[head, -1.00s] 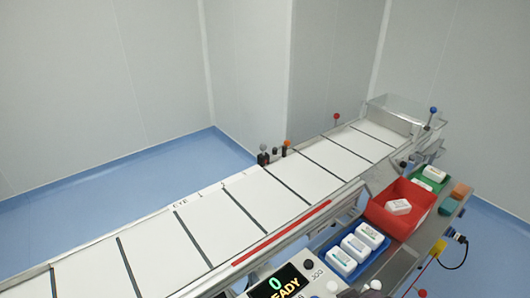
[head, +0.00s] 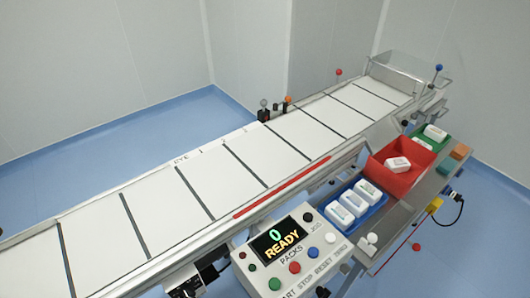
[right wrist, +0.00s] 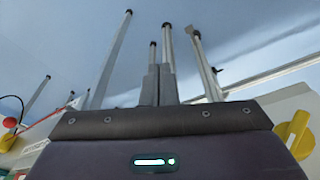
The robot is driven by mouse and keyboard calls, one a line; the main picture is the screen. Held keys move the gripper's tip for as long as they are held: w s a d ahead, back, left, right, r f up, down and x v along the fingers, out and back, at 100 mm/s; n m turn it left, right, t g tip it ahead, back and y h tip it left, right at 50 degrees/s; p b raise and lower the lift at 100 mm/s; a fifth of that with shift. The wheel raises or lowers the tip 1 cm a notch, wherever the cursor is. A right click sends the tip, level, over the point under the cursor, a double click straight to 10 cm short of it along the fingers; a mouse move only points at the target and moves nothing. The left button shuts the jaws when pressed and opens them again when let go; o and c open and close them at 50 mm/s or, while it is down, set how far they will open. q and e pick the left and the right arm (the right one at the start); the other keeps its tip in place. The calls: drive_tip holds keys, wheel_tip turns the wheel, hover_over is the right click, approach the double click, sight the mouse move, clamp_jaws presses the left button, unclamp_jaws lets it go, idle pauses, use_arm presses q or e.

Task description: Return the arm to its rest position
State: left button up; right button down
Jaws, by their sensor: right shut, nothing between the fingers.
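My right gripper (right wrist: 158,80) shows in the right wrist view. Its two grey fingers stand side by side in the middle, shut with nothing between them. Its dark body (right wrist: 155,140) with a small lit display fills the lower part of that view. Several metal posts rise around the fingers; their distance from the gripper is hard to judge. Neither gripper shows in the head view, and my left gripper is in no frame.
The head view shows a white conveyor (head: 210,180), a control panel (head: 290,250) reading "0 READY", a blue tray (head: 378,207) with white packs, a red bin (head: 420,155) with one pack and a green tray (head: 452,142). A yellow knob (right wrist: 296,132) is close beside my right gripper.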

drive_tip(key=s+d+f, duration=0.2)
drive_tip(key=s+f, duration=0.8)
drive_tip(key=f, duration=0.1)
drive_tip(key=s+d+f+g, duration=0.1)
drive_tip(key=s+f, duration=1)
drive_tip(key=shift+d+b, duration=0.3)
drive_tip(key=shift+d, duration=0.1)
drive_tip(key=shift+f, duration=0.1)
